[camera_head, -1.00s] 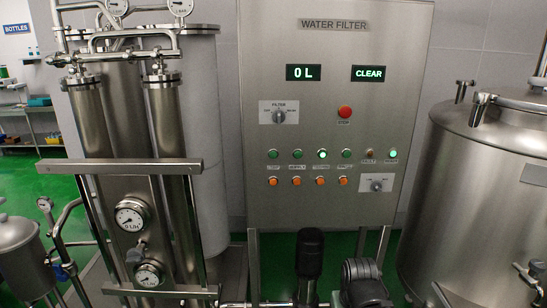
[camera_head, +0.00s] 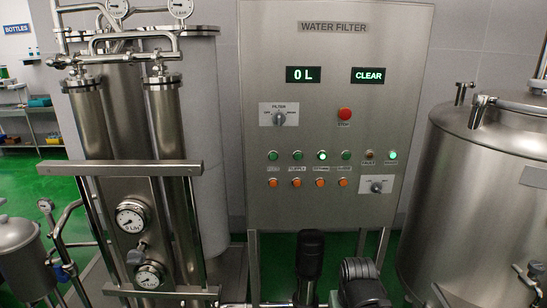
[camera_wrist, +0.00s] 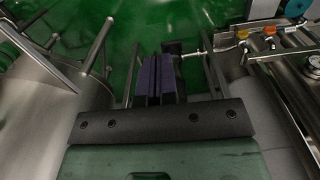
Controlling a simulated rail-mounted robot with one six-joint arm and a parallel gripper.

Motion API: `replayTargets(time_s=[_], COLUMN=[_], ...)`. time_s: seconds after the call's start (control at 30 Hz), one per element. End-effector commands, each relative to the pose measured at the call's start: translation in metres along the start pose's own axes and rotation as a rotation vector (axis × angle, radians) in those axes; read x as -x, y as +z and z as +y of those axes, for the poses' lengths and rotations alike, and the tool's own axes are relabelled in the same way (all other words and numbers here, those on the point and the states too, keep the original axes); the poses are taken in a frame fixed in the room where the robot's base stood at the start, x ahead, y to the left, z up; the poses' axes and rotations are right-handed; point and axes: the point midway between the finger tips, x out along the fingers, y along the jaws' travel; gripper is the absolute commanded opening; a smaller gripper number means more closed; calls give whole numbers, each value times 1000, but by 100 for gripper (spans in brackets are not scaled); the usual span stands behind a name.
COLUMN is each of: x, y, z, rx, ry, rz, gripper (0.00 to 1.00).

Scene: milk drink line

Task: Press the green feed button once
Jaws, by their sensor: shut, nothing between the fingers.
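The steel water filter panel (camera_head: 340,30) stands upright in the middle of the head view. A row of green buttons crosses it: the leftmost (camera_head: 272,156), a second (camera_head: 297,156), a brightly lit third (camera_head: 322,156) and a fourth (camera_head: 346,155). Orange buttons (camera_head: 272,183) sit below them. The small labels are too blurred to tell which green one is feed. My gripper (camera_wrist: 160,72) shows in the wrist view with its two purple fingers together and empty, above green floor. It is not in the head view, and the panel's buttons are not in the wrist view.
The displays read 0 L (camera_head: 303,75) and CLEAR (camera_head: 368,76). A red stop button (camera_head: 345,114) and a filter selector (camera_head: 279,118) sit above the green row. Filter columns (camera_head: 176,130) stand left and a steel tank (camera_head: 475,190) right. Pipework with coloured fittings (camera_wrist: 269,31) lies right in the wrist view.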

Motion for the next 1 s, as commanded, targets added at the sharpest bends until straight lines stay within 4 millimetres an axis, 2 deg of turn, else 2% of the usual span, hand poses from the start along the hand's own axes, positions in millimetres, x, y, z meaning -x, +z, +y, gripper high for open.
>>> replayTargets(time_s=[0.03,0.17,0.47,0.8,1.0], x=[17,39,85,148,184], y=[-10,-52,-177,-316,-390], z=[-4,-22,-90,-162,-186], rx=[9,28,-99,-441,-731], ry=[0,-49,-306,-688,-951], rz=[0,16,168,305,334], gripper=[0,0,0,0,0])
